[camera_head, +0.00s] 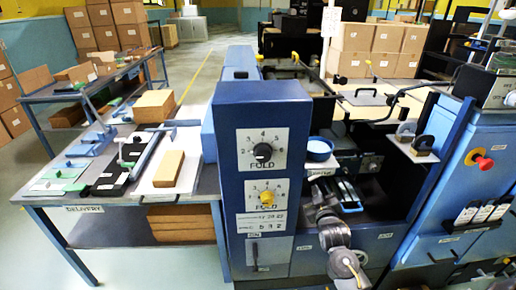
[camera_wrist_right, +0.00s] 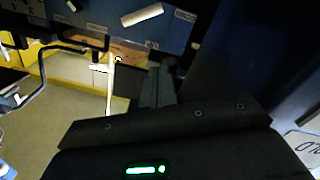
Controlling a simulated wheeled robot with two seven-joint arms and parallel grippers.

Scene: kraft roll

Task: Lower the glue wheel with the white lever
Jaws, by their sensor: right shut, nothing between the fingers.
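My right gripper (camera_head: 322,190) is over the machine's middle bay in the head view, its arm coming up from the bottom. In the right wrist view its fingers (camera_wrist_right: 160,82) are shut, with nothing between them, and point toward a blue labelled panel (camera_wrist_right: 110,15). A short white bar (camera_wrist_right: 142,15) sticks out on that panel, apart from and above the fingertips. A longer, upright white rod (camera_wrist_right: 110,85) shows left of the fingers. I cannot tell which of the two is the white lever. I cannot make out the glue wheel. My left gripper is out of view.
A blue column with FOLD dials (camera_head: 263,150) stands left of my right gripper. A blue cabinet with a red knob (camera_head: 484,163) is at the right. The delivery table (camera_head: 110,190) at the left holds boxes and tools.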

